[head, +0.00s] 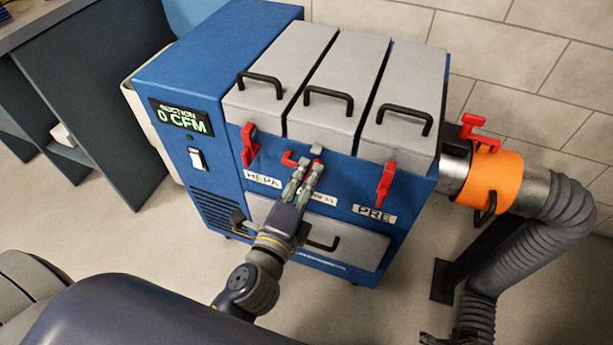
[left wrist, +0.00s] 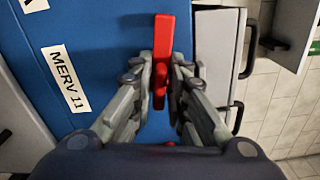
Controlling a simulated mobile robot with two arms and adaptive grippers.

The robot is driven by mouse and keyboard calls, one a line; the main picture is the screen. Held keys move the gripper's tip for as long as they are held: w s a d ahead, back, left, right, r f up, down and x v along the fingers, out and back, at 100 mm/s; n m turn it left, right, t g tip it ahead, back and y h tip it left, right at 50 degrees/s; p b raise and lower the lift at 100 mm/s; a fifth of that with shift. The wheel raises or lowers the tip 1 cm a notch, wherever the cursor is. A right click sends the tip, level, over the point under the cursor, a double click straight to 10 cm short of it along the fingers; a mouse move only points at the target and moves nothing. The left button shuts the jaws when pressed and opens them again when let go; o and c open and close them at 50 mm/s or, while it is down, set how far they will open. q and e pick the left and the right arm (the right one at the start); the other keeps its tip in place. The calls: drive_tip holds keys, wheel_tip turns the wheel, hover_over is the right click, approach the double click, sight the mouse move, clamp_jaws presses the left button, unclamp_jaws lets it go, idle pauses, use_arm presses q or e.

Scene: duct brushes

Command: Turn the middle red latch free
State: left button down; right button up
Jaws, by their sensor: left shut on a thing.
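The middle red latch (head: 290,158) is on the front of the blue cabinet, below the middle grey lid (head: 335,85). It lies sideways, with its end pointing left in the head view. My left gripper (head: 307,172) is at this latch and hides part of it. In the left wrist view, my left gripper (left wrist: 161,85) is shut on the red latch (left wrist: 164,40), with one finger on each side. The MERV 11 label (left wrist: 66,79) is beside it. My right gripper is not identifiable in either view.
The left red latch (head: 249,146) and right red latch (head: 385,184) stand roughly upright. Black handles top the lids. A drawer (head: 350,250) is below. An orange collar (head: 497,178) with a red clamp and a grey hose (head: 560,205) are at the right. The display reads 0 CFM.

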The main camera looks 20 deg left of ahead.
use_arm(q)
drive_tip(key=shift+f+n, duration=0.2)
drive_tip(key=shift+n, duration=0.9)
use_arm(e)
drive_tip(key=shift+s+r, duration=0.2)
drive_tip(key=shift+r, duration=0.55)
use_arm(q)
drive_tip(key=c, duration=1.7)
unclamp_jaws()
drive_tip(key=shift+r, duration=0.1)
